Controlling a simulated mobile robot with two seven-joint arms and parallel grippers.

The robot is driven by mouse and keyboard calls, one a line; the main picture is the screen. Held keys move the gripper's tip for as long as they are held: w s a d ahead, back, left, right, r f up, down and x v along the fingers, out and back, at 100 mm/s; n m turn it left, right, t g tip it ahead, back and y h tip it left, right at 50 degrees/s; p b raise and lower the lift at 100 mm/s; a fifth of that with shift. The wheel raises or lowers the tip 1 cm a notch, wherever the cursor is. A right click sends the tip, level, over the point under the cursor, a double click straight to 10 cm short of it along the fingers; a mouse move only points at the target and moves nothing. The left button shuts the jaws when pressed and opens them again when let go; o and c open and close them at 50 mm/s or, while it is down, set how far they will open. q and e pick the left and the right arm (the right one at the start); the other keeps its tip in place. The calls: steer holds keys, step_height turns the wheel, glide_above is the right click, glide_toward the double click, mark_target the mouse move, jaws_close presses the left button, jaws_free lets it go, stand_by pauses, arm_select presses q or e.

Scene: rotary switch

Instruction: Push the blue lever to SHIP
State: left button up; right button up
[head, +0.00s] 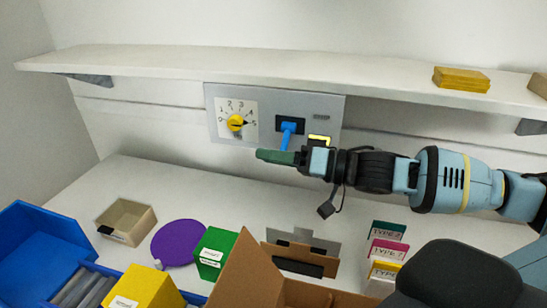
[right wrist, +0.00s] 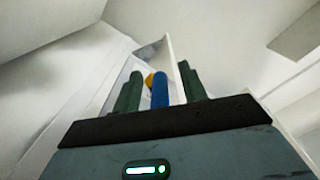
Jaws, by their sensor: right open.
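The blue lever (head: 288,135) sticks out of a dark slot in the grey wall panel (head: 270,93), angled downward. A yellow-framed label (head: 320,140) is at the slot's lower right and a grey label (head: 321,117) at its upper right; I cannot read either. My right gripper (head: 268,155) is open, its green fingers just below the lever in the head view. In the right wrist view the blue lever (right wrist: 160,90) appears between the green fingers; contact cannot be told. My left gripper is not in view.
A yellow knob (head: 235,123) on a numbered dial is left of the lever. A white shelf (head: 250,64) runs above the panel. Below are a green box (head: 216,250), a purple disc (head: 178,242), a beige bin (head: 126,221) and a cardboard box (head: 245,275).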

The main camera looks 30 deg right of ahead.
jaws_close()
stand_by(0.3)
